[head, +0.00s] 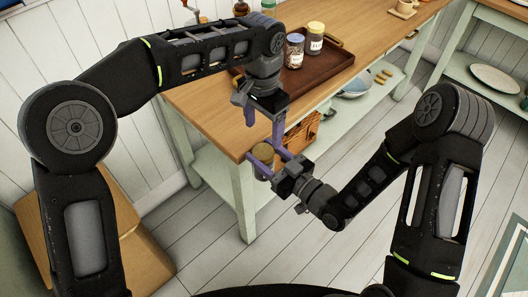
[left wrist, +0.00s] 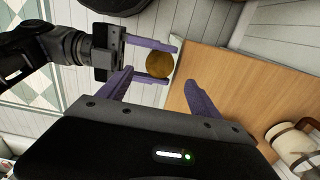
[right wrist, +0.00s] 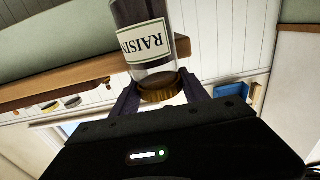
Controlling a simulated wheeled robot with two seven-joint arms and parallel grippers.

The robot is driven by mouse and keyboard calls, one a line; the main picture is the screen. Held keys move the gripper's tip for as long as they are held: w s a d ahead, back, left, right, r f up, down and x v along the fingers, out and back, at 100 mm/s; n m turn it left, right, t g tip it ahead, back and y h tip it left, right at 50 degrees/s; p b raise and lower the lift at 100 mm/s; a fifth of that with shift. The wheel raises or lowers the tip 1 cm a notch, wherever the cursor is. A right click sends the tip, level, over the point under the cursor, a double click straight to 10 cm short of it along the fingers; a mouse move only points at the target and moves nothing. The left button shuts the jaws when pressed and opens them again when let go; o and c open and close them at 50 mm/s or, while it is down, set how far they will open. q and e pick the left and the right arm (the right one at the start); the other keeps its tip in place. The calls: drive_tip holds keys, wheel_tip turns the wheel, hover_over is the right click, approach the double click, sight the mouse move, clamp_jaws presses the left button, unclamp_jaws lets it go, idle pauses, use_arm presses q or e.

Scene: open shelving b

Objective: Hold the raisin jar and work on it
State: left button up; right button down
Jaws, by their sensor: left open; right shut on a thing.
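The raisin jar (head: 263,167) is held in the air in front of the table's near corner, partly hidden by purple fingers in the head view. My right gripper (head: 268,155) is shut on it around the lid end. In the right wrist view the clear jar (right wrist: 148,42) shows its "RAISIN" label, and the gold-brown lid (right wrist: 158,90) sits between the fingers. My left gripper (head: 264,122) is open and empty, pointing down above the jar. In the left wrist view the round lid top (left wrist: 158,66) shows beyond the spread left fingers, apart from them.
The wooden table (head: 205,113) is right behind the jar. A brown tray (head: 318,75) on it carries more jars, including a dark-filled one (head: 294,52) and a labelled one (head: 315,40). A wicker basket (head: 300,133) is on the lower shelf.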

sight(264, 151)
idle(0.3)
use_arm(q)
drive_tip(key=shift+f, duration=3.95)
drive_tip(key=shift+c, duration=0.3)
drive_tip(key=c, duration=1.5)
drive_tip(key=shift+o, duration=0.5)
drive_tip(key=m, duration=0.3)
drive_tip(key=o, duration=1.5)
drive_tip(key=shift+o, duration=0.2)
